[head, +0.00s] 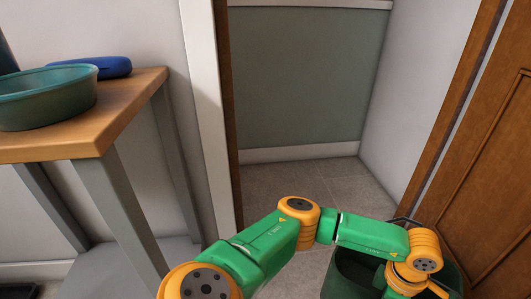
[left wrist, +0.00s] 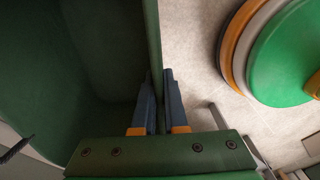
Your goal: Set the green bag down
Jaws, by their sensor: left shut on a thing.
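The green bag (head: 350,277) is an open-topped dark green container at the bottom right of the head view, partly covered by my left arm and cut by the lower edge. In the left wrist view the bag (left wrist: 75,60) fills the left side, and I see into its dark inside. My left gripper (left wrist: 160,78) is shut on the bag's upper wall, one finger on each side of it. In the head view the fingers are hidden. I cannot tell whether the bag's base touches the floor. My right gripper is in neither view.
A wooden bench (head: 125,95) with grey legs stands at the left, holding a green bowl (head: 45,105) and a blue case (head: 112,67). A brown door (head: 485,160) stands at the right. Tiled floor (head: 310,180) in the doorway is clear.

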